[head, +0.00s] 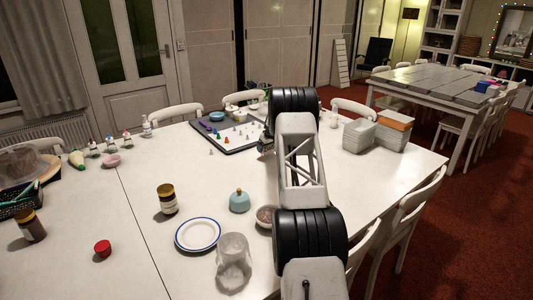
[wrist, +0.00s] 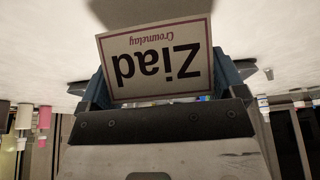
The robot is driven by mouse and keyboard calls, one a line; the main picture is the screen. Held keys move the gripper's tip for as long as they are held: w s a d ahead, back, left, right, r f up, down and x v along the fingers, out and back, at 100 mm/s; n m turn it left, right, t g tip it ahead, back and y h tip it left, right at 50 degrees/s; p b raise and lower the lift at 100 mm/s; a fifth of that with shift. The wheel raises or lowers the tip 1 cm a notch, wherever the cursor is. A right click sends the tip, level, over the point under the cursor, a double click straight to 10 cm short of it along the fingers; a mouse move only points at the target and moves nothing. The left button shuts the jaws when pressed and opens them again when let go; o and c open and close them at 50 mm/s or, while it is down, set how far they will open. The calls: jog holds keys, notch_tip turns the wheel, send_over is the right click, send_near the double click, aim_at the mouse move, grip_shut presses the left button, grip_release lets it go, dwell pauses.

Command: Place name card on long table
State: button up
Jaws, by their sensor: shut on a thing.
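A white name card (wrist: 155,58) with a dark red border reads "Ziad" and a smaller line, upside down in the wrist view. My gripper (wrist: 160,75) is shut on it, with a blue-grey finger at each side of the card. A pale tabletop fills the upper part of that inverted view; whether the card touches it I cannot tell. In the head view a long white table (head: 100,215) fills the foreground. My arm reaches over its right part and hides most of the gripper and the card.
A tray with small coloured pieces (head: 232,134), a blue-rimmed plate (head: 198,235), a brown jar (head: 167,199), a light-blue pot (head: 239,201), a clear glass (head: 234,262) and stacked boxes (head: 392,131) stand on the white table. A plank-topped table (head: 440,83) stands at back right. Chairs line both tables.

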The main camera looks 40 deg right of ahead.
aim_at(266, 152)
jog(key=shift+f, duration=0.1)
dwell(0.3)
jog(key=shift+f, duration=1.65)
jog(key=shift+f, duration=0.1)
jog(key=o, duration=0.6)
jog(key=v, duration=1.2)
